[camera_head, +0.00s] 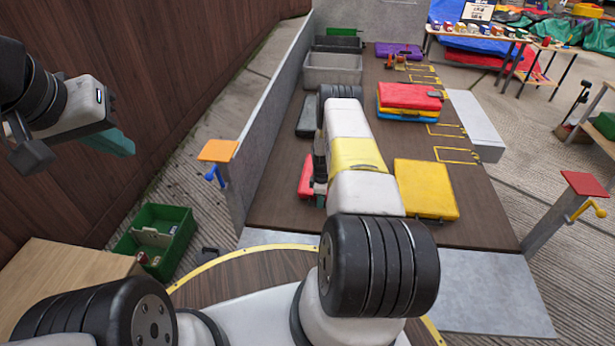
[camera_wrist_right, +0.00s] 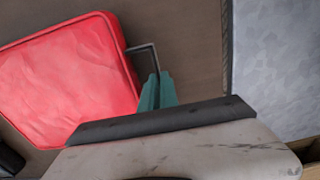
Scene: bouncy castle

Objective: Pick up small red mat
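The small red mat (camera_wrist_right: 70,80) looks like a flat, padded red case with a thin dark metal handle (camera_wrist_right: 142,47) on its right side in the right wrist view. In the head view only a strip of the mat (camera_head: 305,178) shows; my right arm covers the rest. My right gripper (camera_wrist_right: 158,92) has its teal fingers close together at the middle, with the handle's outer bar running down between them. In the head view its teal tip (camera_head: 321,186) is beside the mat. My left gripper (camera_head: 118,145) is raised at the left, away from the mat, seen side-on and apparently empty.
A yellow mat (camera_head: 427,189) lies right of my right arm on the brown platform (camera_head: 470,205). A stack with a red mat on top (camera_head: 410,96) lies farther back. A grey crate (camera_head: 333,70) stands at the back left. A low wall (camera_head: 265,115) edges the platform's left side.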

